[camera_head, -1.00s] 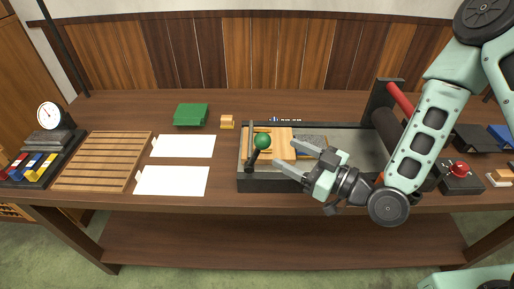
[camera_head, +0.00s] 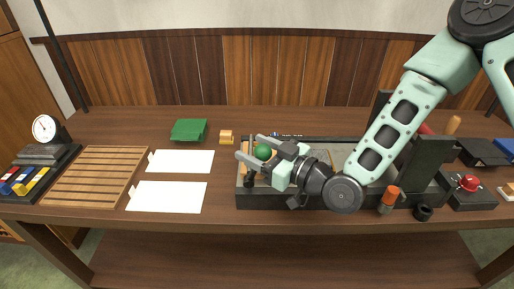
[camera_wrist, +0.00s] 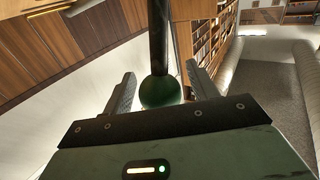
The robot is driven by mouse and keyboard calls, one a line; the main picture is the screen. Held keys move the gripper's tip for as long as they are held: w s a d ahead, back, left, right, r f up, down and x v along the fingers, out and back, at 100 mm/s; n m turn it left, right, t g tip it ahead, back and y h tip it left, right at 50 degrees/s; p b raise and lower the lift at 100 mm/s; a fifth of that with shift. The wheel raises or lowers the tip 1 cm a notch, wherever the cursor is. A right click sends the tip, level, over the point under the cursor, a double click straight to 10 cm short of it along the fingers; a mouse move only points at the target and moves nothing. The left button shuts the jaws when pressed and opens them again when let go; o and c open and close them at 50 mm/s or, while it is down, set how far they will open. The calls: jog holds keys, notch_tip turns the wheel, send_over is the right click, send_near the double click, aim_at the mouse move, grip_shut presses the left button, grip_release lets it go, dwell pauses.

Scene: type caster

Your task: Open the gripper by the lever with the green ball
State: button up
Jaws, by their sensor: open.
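The green ball (camera_head: 263,152) sits on the end of a dark lever, at the left end of the press bed (camera_head: 243,190) on the table. My gripper (camera_head: 250,148) is open, with its fingers pointing left and one on either side of the ball in the head view. In the wrist view the ball (camera_wrist: 160,91) is between the two fingers (camera_wrist: 160,88), near the palm, with the dark lever rod (camera_wrist: 158,35) running up from it. A gap shows between the ball and each finger. My arm and gripper hide much of the bed.
Two white sheets (camera_head: 166,197) and a slatted wooden rack (camera_head: 95,178) lie to the left. A green block (camera_head: 189,130) and a small orange block (camera_head: 226,137) stand behind. A red button box (camera_head: 468,185) is at the right.

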grip_shut()
jog(key=shift+a, duration=0.1)
jog(key=shift+a+r+n+g+h+p, duration=0.2)
jog(key=shift+a+n+h+p, duration=0.1)
jog(key=shift+a+h+p, duration=0.15)
jog(key=shift+a+r+n+g+h+p, duration=0.1)
jog(key=shift+a+n+g+h+p, duration=0.1)
jog(key=shift+a+n+h+p, duration=0.25)
jog(key=a+f+n+g+h+p, duration=0.2)
jog(key=a+f+n+h+p, duration=0.1)
jog(key=a+h, duration=0.3)
jog(key=shift+w+a+h, duration=0.15)
jog(key=shift+a+h, duration=0.2)
jog(key=shift+h, duration=0.05)
